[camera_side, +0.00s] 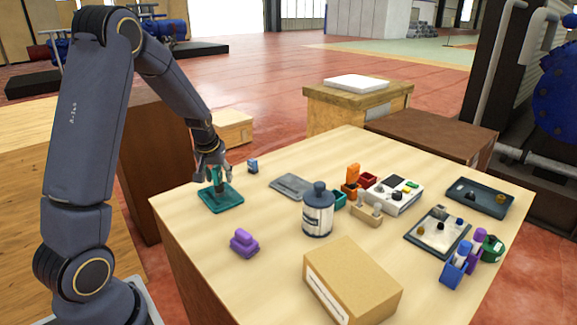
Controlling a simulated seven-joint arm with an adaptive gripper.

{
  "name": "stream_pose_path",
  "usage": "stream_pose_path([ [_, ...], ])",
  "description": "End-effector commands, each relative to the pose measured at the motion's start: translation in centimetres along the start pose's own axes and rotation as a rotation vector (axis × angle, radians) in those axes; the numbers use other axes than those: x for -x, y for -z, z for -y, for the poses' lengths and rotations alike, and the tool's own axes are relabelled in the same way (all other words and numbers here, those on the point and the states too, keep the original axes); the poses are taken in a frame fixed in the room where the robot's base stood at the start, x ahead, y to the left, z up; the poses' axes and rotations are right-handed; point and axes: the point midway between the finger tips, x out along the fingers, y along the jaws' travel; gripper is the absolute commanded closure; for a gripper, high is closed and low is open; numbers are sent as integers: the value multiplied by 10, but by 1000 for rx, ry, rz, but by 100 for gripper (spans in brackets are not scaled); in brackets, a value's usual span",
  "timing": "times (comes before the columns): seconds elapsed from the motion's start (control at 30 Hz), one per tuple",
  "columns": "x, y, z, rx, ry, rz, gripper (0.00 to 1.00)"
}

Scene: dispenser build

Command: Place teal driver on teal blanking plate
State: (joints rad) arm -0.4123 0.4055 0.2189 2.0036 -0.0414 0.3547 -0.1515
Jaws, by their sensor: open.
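A flat teal blanking plate (231,205) lies on the table at its left side. The teal driver (217,183) stands roughly upright on the plate's upper part, its top between my fingers. My gripper (214,172) points down over the plate, its open fingers around the driver's upper end. The fingers partly hide the driver, and I cannot tell whether they touch it.
A small blue item (253,166) stands just right of my gripper. A grey plate (292,186), a grey bottle (318,210) and a purple block (243,242) are nearby. A cardboard box (352,283) stands at the front. Bare tabletop surrounds the teal plate.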

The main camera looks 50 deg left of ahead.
Motion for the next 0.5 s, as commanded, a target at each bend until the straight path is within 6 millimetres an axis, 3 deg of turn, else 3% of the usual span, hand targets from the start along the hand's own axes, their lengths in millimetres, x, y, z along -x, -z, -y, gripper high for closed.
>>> stream_pose_path([
  [0.17, 15, 2, -1, -1, -2, -4, 50],
  [0.5, 90, 2, -1, -1, -3, -6, 50],
])
